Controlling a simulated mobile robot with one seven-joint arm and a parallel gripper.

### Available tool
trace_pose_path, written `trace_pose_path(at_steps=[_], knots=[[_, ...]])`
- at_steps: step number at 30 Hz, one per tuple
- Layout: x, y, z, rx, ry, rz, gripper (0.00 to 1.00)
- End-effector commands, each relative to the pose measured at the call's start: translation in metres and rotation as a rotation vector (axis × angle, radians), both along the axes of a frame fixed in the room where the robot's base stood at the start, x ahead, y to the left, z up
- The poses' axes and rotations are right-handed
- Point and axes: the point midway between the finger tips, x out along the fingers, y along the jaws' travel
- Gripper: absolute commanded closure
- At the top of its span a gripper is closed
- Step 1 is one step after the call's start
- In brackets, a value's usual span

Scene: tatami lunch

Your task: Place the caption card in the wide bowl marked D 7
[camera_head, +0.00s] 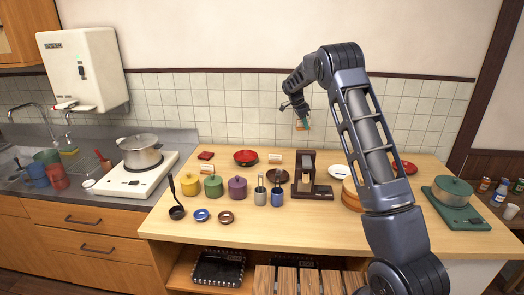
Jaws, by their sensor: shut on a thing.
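My gripper (295,107) is raised above the back of the wooden table, in front of the tiled wall. It is shut on a small flat thing with pale, orange and green parts, which looks like the caption card (302,125); its print is too small to read. The card hangs below the fingers, clear of the table. No D 7 mark is readable on any bowl. A wide red bowl (245,157) stands at the back, left of my gripper. A dark brown dish (277,176) stands nearer. Small blue (201,215) and brown (225,217) bowls stand at the front left.
Yellow (189,185), green (213,187) and purple (237,188) lidded pots stand at left. A dark brown stand (305,175) rises below my gripper. A white plate (339,171) lies right of it. A green stove with a pot (453,190) is far right. The front middle is clear.

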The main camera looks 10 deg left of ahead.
Motion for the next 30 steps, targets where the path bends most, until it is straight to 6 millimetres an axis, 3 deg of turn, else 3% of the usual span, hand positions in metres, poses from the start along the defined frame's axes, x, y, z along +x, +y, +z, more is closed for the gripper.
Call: trace_pose_path(at_steps=[1,12,18,24,30], knots=[[0.002,0.025,0.000,0.004,0.000,0.069,0.95],[-0.002,0.188,0.008,0.010,-0.002,0.586,0.95],[-0.013,0.259,0.012,0.000,-0.007,0.810,0.95],[-0.022,0.296,0.014,-0.009,-0.012,0.931,0.95],[-0.024,0.303,-0.003,-0.012,-0.011,0.957,0.95]])
